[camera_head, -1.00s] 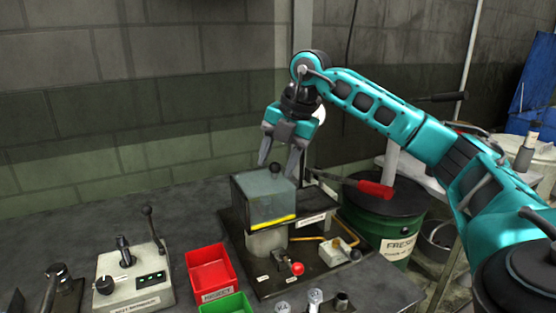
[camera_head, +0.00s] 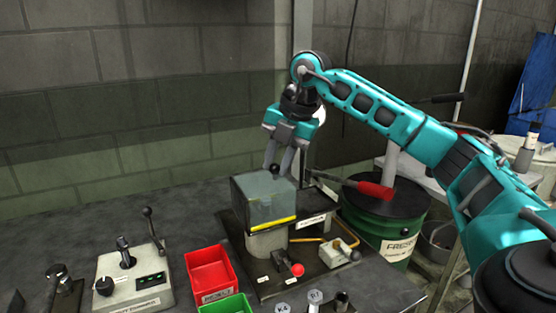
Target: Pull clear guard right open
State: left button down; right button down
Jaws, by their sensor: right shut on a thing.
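The clear guard (camera_head: 262,199) is a see-through grey box with a yellow strip along its lower front edge. It sits over a grey block on the black machine base (camera_head: 265,290), in the middle of the head view. A black ball knob (camera_head: 274,170) stands on top of the guard. My right gripper (camera_head: 278,167) points down from above, its two grey fingers shut on the knob. The guard looks lowered over the block. My left gripper is not in view.
A control box (camera_head: 130,285) with levers, a red bin (camera_head: 211,276) and a green bin (camera_head: 228,306) stand to the left. A red-handled lever (camera_head: 375,189) sticks out right of the guard, before a green drum (camera_head: 385,220). A block wall is behind.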

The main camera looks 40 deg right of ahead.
jog(key=s+d+p, duration=0.2)
jog(key=s+d, duration=0.1)
jog(key=d, duration=0.7)
jog(key=shift+s+d, duration=0.2)
jog(key=shift+d, duration=0.1)
jog(key=c, duration=1)
grip_release()
jog(key=shift+d, duration=0.15)
jog(key=shift+o, duration=0.4)
jog(key=p+v, duration=0.3)
jog(key=v, duration=1)
jog(key=shift+f, duration=0.1)
